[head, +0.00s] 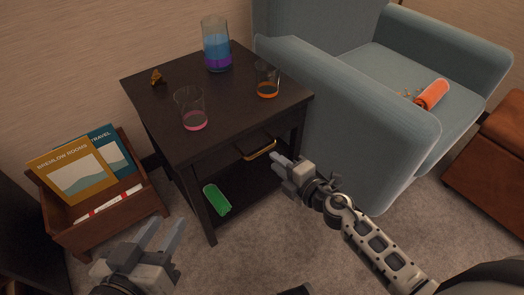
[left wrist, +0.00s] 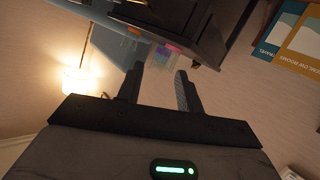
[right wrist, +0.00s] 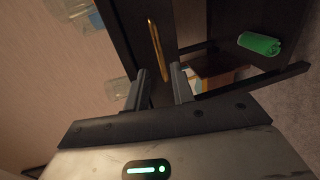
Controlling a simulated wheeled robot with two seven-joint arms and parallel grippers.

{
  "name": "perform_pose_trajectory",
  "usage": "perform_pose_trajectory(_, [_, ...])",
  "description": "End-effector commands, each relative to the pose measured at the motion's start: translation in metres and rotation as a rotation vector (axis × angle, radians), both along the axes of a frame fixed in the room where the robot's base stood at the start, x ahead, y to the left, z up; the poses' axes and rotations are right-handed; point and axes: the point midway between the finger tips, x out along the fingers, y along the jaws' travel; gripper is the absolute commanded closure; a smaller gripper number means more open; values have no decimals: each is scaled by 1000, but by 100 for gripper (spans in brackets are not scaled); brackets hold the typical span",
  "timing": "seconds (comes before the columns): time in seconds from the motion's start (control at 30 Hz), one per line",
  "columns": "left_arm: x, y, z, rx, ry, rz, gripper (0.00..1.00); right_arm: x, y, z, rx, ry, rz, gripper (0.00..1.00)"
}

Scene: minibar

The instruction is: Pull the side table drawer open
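The dark side table (head: 150,110) stands beside the armchair. Its drawer has a gold bar handle (head: 262,150) on the front; whether the drawer is slightly out is hard to tell. My right gripper (head: 279,160) is open and empty, its fingertips just in front of the handle's right end. In the right wrist view the handle (right wrist: 155,50) lies just beyond the gap between the fingertips, seemingly not between them. My left gripper (head: 163,234) is open and empty, low in front of the table's left side. The left wrist view shows its two fingers (left wrist: 160,80) apart.

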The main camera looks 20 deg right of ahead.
Motion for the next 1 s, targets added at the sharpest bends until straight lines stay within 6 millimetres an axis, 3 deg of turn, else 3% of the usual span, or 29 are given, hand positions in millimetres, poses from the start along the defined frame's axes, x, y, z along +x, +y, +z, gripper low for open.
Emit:
perform_pose_trajectory(0.1, [1,-1,-1,-20,-3,0,64,25,9,-6,1,-2,0,76])
perform_pose_trajectory(0.3, [2,-4,-1,-59,-7,-2,64,54,20,-13,1,-2,-1,76])
perform_pose_trajectory(0.5, [2,-5,3,-86,-15,-4,64,66,24,-15,1,0,0,76])
perform_pose_trajectory(0.77, [3,-5,7,-93,-21,-3,64,67,25,-15,1,0,0,76])
perform_pose_trajectory(0.8, [3,-5,7,-93,-21,-3,64,67,25,-15,1,0,0,78])
perform_pose_trajectory(0.9, [3,-6,7,-93,-22,-1,64,67,25,-15,1,0,0,100])
perform_pose_trajectory(1.0, [4,-6,7,-92,-21,-2,64,67,25,-15,1,0,0,100])
